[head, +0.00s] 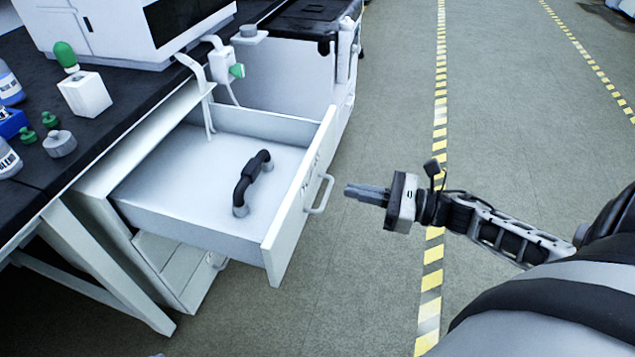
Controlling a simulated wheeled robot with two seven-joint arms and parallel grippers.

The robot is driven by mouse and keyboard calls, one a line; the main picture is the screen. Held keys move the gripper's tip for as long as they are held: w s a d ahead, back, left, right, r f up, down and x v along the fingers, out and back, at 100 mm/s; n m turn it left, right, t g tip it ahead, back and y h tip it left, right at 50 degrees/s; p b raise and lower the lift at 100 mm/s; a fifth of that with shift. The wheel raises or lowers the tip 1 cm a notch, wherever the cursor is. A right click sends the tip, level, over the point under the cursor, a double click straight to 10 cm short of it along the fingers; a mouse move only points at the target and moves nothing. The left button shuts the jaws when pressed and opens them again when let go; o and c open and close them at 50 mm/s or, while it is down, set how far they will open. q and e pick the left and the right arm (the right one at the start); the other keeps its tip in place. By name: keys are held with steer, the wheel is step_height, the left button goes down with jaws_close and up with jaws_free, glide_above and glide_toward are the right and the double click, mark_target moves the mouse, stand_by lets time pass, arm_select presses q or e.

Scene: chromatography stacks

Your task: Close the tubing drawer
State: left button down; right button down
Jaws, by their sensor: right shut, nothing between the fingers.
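The tubing drawer (286,215) is a white drawer pulled well out of a white cabinet under the bench, its front panel facing right. A pale bar handle (321,196) is on the front panel. A black curved tube piece (242,190) with grey ends lies inside on the drawer floor. My right gripper (350,190) is shut and empty, a short gap to the right of the handle, its fingers pointing left at the drawer front. It does not appear to touch the drawer. My left gripper is not in view.
The black bench top (110,118) at left holds a white instrument (110,30), bottles, green-capped items and a white box (86,95). More closed drawers sit below the open one. The floor to the right is clear, with yellow striped tape (440,90).

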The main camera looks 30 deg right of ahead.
mark_target(303, 180)
steer(key=x, duration=0.8)
steer(key=shift+w, duration=0.15)
steer(key=shift+a, duration=0.1)
